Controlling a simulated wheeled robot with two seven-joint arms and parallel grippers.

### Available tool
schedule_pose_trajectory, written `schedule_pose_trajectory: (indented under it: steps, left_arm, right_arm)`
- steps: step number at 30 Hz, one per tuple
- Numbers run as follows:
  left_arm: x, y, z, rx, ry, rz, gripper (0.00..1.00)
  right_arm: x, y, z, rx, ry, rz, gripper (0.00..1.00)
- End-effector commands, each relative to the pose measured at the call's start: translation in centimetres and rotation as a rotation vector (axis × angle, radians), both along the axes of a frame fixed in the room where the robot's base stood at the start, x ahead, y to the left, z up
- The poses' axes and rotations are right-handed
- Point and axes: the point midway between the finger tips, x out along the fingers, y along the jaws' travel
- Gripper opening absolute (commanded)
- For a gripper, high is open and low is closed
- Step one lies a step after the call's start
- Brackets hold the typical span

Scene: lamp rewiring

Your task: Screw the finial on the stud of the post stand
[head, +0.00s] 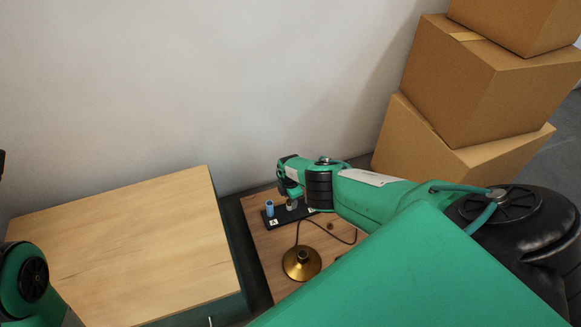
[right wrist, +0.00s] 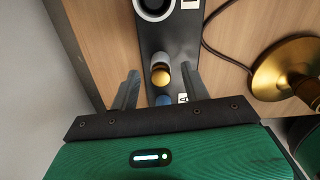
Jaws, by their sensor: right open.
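A black stand plate (head: 271,223) lies on the small wooden table and also shows in the right wrist view (right wrist: 181,55). On it stand a blue post (head: 270,207) and a grey post (head: 292,205). In the right wrist view, a short post with a rounded gold top (right wrist: 161,76) stands between my fingers; I cannot tell whether this top is the finial. My right gripper (head: 289,191) is over the plate, its two fingers (right wrist: 160,88) apart on either side of that post, with gaps showing. The blue post (right wrist: 163,100) is partly hidden by my gripper body. My left gripper is out of view.
A brass lamp base (head: 301,263) with a dark cord stands in front of the plate. A small brass piece (head: 330,226) lies to its right. A wider wooden-topped cabinet (head: 125,245) is at left. Cardboard boxes (head: 450,85) are stacked at right. The wall is close behind.

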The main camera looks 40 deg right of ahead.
Motion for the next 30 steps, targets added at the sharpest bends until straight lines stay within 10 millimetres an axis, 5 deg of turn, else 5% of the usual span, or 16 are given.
schedule_pose_trajectory:
  steps: [11, 30]
  left_arm:
    - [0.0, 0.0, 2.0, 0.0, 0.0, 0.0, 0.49]
    - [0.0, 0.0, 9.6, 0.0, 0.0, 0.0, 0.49]
  right_arm:
    - [0.0, 0.0, 2.0, 0.0, 0.0, 0.001, 0.47]
    - [0.0, 0.0, 9.6, 0.0, 0.0, 0.0, 0.47]
